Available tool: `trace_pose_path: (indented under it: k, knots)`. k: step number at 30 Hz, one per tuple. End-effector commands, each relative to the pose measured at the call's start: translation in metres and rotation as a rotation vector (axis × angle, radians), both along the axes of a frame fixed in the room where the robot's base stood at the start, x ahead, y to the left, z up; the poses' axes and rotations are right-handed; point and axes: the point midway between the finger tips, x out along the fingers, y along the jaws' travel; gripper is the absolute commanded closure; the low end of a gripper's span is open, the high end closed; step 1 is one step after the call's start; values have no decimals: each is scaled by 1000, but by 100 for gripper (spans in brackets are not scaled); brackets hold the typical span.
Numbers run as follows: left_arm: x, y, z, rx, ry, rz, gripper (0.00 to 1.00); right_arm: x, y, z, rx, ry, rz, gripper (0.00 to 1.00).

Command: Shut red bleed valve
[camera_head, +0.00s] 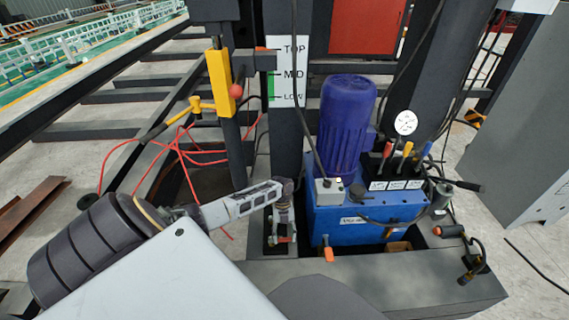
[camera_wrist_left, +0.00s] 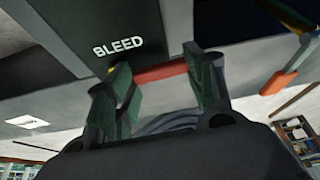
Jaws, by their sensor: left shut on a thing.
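The red bleed valve handle (camera_wrist_left: 162,73) shows as a short red bar between the two fingers of my left gripper (camera_wrist_left: 164,88) in the left wrist view. The fingers stand at either end of the visible bar, and the gripper is shut on it. A white BLEED label (camera_wrist_left: 117,47) is on the dark surface beside it. In the head view my left gripper (camera_head: 282,222) points down beside the blue pump unit, and it mostly hides the valve. My right gripper is not in view.
The blue tank (camera_head: 340,222) with a purple motor (camera_head: 347,125) stands right of the gripper. An orange handle (camera_head: 328,254) is close by on the right. A yellow lever bracket (camera_head: 221,82) and loose red hoses (camera_head: 180,150) are behind my arm. A grey cabinet (camera_head: 525,130) stands at right.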

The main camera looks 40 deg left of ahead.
Motion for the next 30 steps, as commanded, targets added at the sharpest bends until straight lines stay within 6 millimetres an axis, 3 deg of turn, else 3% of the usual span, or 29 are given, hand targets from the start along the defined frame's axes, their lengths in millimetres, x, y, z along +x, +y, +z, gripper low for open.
trace_pose_path:
  k: [20,21,25,30]
  knots:
    - [-4,-6,-2,-2,2,-88,90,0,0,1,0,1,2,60]
    - [-4,-6,-2,-2,2,-88,43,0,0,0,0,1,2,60]
    - [-4,-5,-1,-2,3,-87,26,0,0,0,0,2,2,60]
    - [-3,-5,-1,-1,1,-86,25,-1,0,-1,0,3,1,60]
